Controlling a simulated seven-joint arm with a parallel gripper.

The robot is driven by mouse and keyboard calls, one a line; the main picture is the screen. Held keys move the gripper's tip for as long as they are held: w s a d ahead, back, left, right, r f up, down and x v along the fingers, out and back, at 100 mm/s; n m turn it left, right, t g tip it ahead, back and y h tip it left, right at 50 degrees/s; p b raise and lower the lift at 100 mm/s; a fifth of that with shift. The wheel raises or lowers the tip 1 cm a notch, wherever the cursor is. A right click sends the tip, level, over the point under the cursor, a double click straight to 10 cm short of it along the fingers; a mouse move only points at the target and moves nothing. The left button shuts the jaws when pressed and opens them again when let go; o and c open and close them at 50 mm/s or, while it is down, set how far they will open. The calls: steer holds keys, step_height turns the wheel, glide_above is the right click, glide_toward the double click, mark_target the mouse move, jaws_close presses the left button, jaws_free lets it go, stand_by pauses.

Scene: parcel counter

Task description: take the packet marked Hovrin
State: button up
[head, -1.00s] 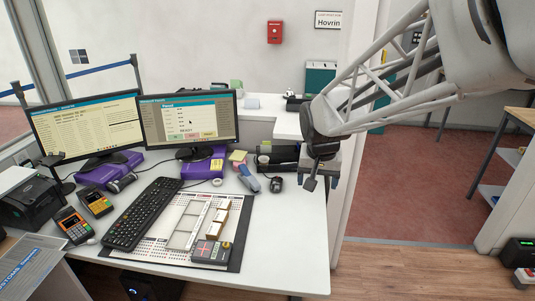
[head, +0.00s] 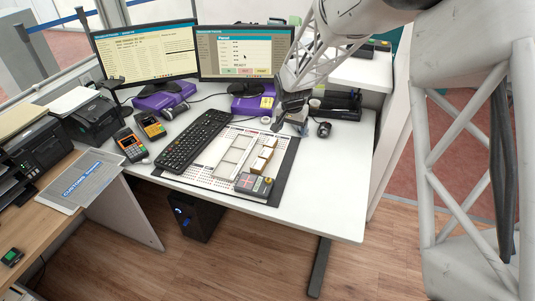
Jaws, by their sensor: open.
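Three small cardboard-and-white packets lie in a row on the dark-edged mat (head: 285,165) on the white desk: a far one (head: 269,142), a middle one (head: 264,153) and a near one (head: 257,165). Their markings are too small to read, so I cannot tell which is marked Hovrin. My gripper (head: 290,128) is open, just beyond the far packet, near the mat's far right corner. Its fingers point down and hide part of the desk there. I see nothing between them.
A small control box (head: 253,185) with a red cross sits at the mat's near end. A black keyboard (head: 194,141) lies left of the packets. A mouse (head: 323,129) and black organizer (head: 340,104) stand right of my gripper. The right front desk (head: 335,195) is clear.

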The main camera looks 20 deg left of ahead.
glide_above(266, 152)
steer(key=s, duration=0.1)
step_height(266, 152, down, 11)
steer(key=shift+a+r, duration=0.15)
steer(key=shift+w+f, duration=0.15)
steer(key=shift+f, duration=1.15)
steer(key=shift+f, duration=0.1)
steer(key=shift+w+f, duration=0.2)
steer(key=shift+f, duration=1.05)
steer(key=shift+w+f, duration=0.15)
steer(key=shift+f, duration=1.1)
steer(key=c, duration=1)
steer(key=shift+c, duration=0.2)
